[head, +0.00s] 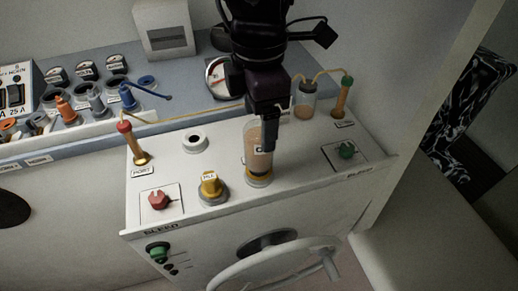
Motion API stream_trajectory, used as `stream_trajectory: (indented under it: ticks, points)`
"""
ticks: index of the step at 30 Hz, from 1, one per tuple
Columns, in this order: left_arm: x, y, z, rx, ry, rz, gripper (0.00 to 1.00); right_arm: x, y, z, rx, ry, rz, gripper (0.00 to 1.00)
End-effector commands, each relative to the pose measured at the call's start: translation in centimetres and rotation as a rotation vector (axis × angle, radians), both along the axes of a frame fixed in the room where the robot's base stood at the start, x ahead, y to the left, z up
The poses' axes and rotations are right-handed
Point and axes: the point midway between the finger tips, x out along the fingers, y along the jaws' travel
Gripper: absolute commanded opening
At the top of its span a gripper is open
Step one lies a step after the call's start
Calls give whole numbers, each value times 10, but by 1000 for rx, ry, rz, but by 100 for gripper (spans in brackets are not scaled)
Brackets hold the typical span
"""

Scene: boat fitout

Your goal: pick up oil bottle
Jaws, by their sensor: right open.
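The oil bottle (256,140) is a clear cylinder with amber liquid and a partly covered label. It stands upright on a yellow-and-white ring (259,181) on the white console top. My right gripper (268,165) comes down from above, and its dark finger overlaps the bottle's right side. Its jaws are open; only one finger shows clearly, and I cannot tell whether it touches the bottle. My left gripper is not in view.
A hosed jar (305,103) stands behind right. A white wheel (275,268) is in front.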

Motion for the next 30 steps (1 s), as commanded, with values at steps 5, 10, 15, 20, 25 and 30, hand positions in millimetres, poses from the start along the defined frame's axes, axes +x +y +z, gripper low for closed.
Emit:
stream_trajectory:
  ticks: [5, 10, 15, 20, 25, 30]
  points:
    - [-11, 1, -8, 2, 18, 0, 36, 0, -1, -16, -3, 2, -1, 74]
    - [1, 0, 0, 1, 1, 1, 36, 0, -1, -33, -2, 3, 1, 74]
    - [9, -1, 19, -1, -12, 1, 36, -1, -1, -54, -4, 5, 2, 74]
    - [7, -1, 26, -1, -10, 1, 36, 0, 0, -78, -3, 3, 1, 74]
    - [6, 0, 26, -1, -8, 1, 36, 0, 0, -86, -1, 1, -1, 74]
    - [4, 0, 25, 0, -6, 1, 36, 0, 0, -86, -1, 0, -1, 70]
